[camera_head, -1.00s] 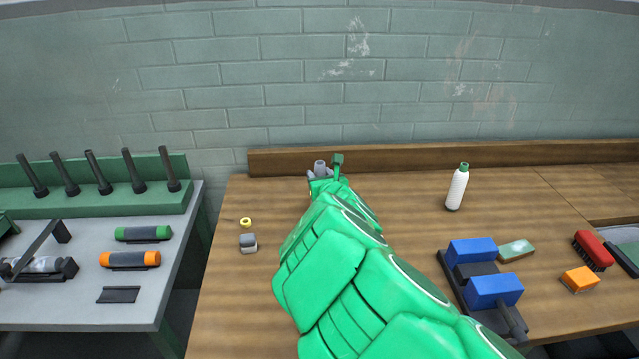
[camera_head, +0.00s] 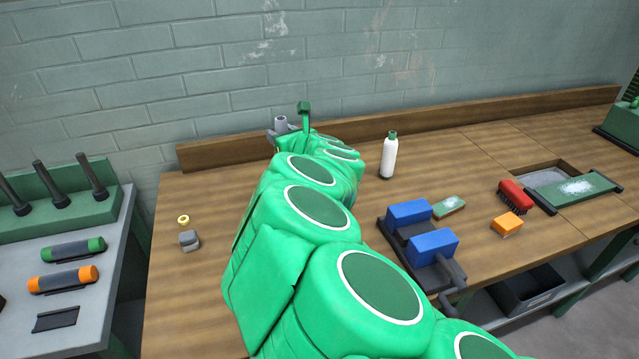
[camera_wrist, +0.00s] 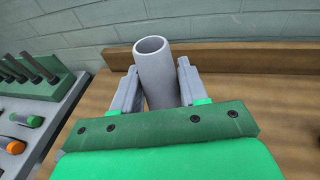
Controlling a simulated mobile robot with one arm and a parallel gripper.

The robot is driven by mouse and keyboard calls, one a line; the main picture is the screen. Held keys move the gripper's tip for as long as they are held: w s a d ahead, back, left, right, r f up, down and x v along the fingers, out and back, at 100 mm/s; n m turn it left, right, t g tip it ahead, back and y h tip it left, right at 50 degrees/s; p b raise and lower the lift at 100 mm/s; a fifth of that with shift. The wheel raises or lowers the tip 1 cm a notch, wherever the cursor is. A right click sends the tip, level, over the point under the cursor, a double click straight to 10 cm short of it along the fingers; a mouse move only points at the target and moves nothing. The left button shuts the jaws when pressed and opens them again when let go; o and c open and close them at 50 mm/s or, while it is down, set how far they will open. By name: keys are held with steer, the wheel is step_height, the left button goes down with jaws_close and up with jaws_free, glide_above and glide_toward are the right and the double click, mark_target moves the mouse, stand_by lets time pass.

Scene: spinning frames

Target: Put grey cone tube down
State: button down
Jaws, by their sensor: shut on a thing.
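The grey cone tube (camera_wrist: 158,75) stands roughly upright between the two grey fingers of my gripper (camera_wrist: 157,90) in the wrist view, its open round end facing up. My gripper is shut on it. In the head view the top of the tube (camera_head: 281,123) shows at the far end of my green arm, over the back left part of the wooden bench (camera_head: 165,300). My gripper (camera_head: 281,133) is mostly hidden behind the arm there. I cannot tell whether the tube's lower end touches the bench.
A white bottle (camera_head: 388,157) stands right of my gripper. A blue-jawed vise (camera_head: 430,243), green block (camera_head: 448,207), red brush (camera_head: 514,196) and orange block (camera_head: 506,224) lie farther right. A yellow ring (camera_head: 183,219) and small grey block (camera_head: 189,240) lie left, with clear wood around them.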

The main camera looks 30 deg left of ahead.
steer(key=w+d+r, duration=0.2)
steer(key=d, duration=1.3)
steer(key=w+a+f, duration=0.7)
steer(key=w+f, duration=0.3)
steer(key=f, duration=0.3)
steer(key=shift+w+a+g+y, duration=0.3)
steer(key=shift+a, duration=0.1)
steer(key=shift+f, duration=0.1)
steer(key=c, duration=0.6)
jaws_free()
steer(key=shift+v, duration=6.05)
